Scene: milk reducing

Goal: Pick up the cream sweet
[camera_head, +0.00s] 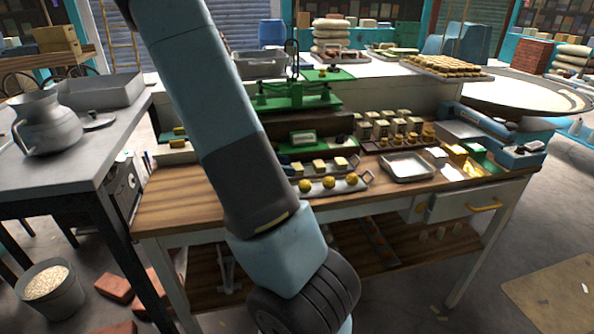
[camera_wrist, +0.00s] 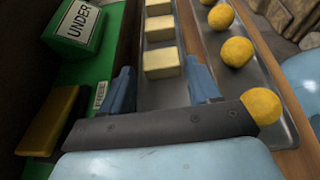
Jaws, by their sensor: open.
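Three cream sweets, pale square blocks, sit in a row on a narrow metal tray (camera_wrist: 158,98) in the wrist view. The nearest cream sweet (camera_wrist: 161,63) lies at the level of my gripper's (camera_wrist: 161,72) blue fingertips, with others (camera_wrist: 160,28) beyond it. My gripper is open, one finger on each side of the tray's row, holding nothing. Whether the fingers touch anything is unclear. In the head view the cream sweets (camera_head: 319,165) are on the workbench, right of my arm, and my gripper is hidden there.
A parallel tray holds yellow balls (camera_wrist: 235,52), one close to my gripper's right side. A green device with an "UNDER" sign (camera_wrist: 80,22) and a yellow block (camera_wrist: 52,118) stand left. In the head view, an empty metal tray (camera_head: 408,167) lies right and a green scale (camera_head: 296,97) behind.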

